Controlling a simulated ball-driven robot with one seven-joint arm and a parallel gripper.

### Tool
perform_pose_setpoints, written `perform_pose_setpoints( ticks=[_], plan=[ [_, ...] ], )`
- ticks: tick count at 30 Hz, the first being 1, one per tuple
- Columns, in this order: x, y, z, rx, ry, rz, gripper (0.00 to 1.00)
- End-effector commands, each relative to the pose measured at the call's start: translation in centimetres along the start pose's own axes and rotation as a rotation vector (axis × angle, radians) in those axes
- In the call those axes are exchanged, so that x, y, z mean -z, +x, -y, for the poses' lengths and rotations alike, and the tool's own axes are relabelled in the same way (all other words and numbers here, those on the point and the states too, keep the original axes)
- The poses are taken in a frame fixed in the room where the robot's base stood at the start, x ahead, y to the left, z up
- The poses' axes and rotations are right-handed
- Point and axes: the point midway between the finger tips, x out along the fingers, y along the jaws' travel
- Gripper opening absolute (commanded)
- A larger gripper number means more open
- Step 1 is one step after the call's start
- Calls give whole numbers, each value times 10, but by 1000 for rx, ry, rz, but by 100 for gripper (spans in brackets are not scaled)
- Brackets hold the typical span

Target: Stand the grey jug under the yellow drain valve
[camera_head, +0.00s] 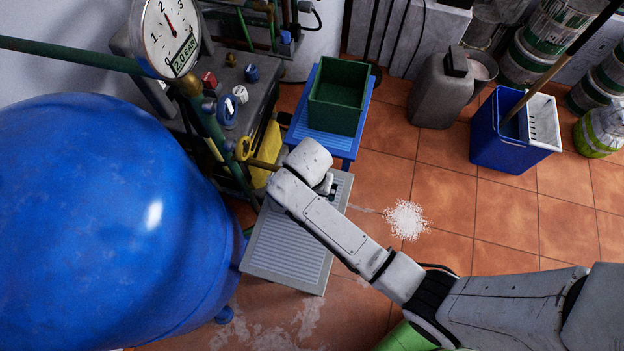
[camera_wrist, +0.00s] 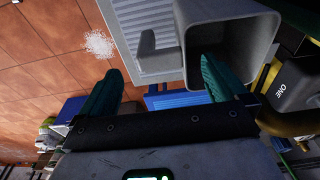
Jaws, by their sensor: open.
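The grey jug (camera_wrist: 182,20) shows in the wrist view with its square mouth facing me and its handle (camera_wrist: 147,47) on the left. It appears to stand on a grey ribbed platform (camera_wrist: 130,12), also in the head view (camera_head: 285,250). My gripper (camera_wrist: 160,68) is open, with the handle between its teal fingertips as seen. The right fingertip overlaps the jug's mouth; I cannot tell whether it is inside. The yellow drain valve (camera_head: 243,149) is left of my wrist in the head view. My arm largely hides the jug there, so its place under the spout is unclear.
A blue tank (camera_head: 90,200) stands left of the platform. Behind it, a green bin (camera_head: 337,95) sits on a blue stand (camera_head: 300,128). White grains (camera_head: 406,220) lie on the tiles. A grey canister (camera_head: 437,95) and blue bucket (camera_head: 495,135) stand farther right.

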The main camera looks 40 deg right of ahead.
Motion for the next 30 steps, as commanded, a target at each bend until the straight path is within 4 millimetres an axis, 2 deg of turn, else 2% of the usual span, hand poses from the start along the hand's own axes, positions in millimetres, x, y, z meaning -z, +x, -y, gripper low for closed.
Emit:
perform_pose_setpoints(
  ticks=[1, 3, 9, 20, 23, 25, 30],
  plan=[
    [0, -12, 1, 3, 0, -1, 99],
    [0, -25, 1, 2, 0, -1, 99],
    [0, -49, 1, 1, 0, -1, 99],
    [-1, -56, -4, 0, -16, 2, 99],
    [-3, -57, -20, 5, -79, 11, 99],
    [-6, -60, -41, 13, -166, 19, 99],
    [-18, -79, -106, 45, -467, 34, 99]
  ],
)
